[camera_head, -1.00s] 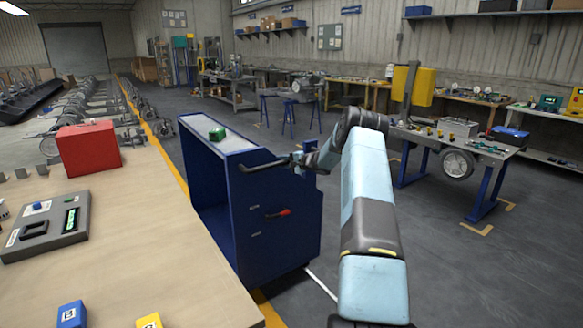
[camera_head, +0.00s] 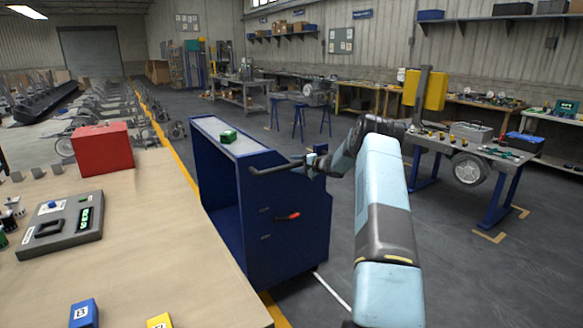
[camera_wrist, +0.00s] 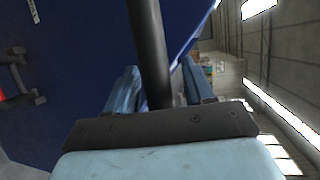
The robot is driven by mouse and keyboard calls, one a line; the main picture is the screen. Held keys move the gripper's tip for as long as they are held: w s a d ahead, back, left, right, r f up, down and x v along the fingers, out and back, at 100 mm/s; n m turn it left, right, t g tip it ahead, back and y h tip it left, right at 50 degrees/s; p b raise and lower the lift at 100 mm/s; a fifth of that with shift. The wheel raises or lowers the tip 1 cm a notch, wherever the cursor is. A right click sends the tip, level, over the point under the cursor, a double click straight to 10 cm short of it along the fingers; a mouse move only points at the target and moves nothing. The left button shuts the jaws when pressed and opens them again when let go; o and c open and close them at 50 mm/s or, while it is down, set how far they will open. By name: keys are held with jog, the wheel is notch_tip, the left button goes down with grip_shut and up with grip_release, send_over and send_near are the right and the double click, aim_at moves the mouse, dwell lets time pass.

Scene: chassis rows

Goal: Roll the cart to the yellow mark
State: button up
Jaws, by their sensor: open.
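The blue cart (camera_head: 288,215) stands on the floor to the right of the wooden table, with a grey top and an open side. A dark bar handle (camera_head: 275,169) sticks out near the cart's top edge. My gripper (camera_head: 316,164) is at the right end of this handle. In the wrist view the handle (camera_wrist: 148,45) runs between the two blue fingers of my open gripper (camera_wrist: 157,78). Yellow floor lines (camera_head: 177,155) run behind and beside the cart; I cannot tell which is the mark.
The wooden table (camera_head: 150,215) at left holds a red box (camera_head: 103,148), a grey control panel (camera_head: 62,224) and blue and yellow blocks. A blue-legged workbench (camera_head: 465,150) stands at right, with yellow corner marks (camera_head: 489,237) on the floor. Grey floor between is clear.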

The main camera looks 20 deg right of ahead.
jog(key=shift+s, duration=0.1)
jog(key=v, duration=1.3)
jog(key=shift+s+d, duration=0.25)
jog(key=shift+d, duration=0.1)
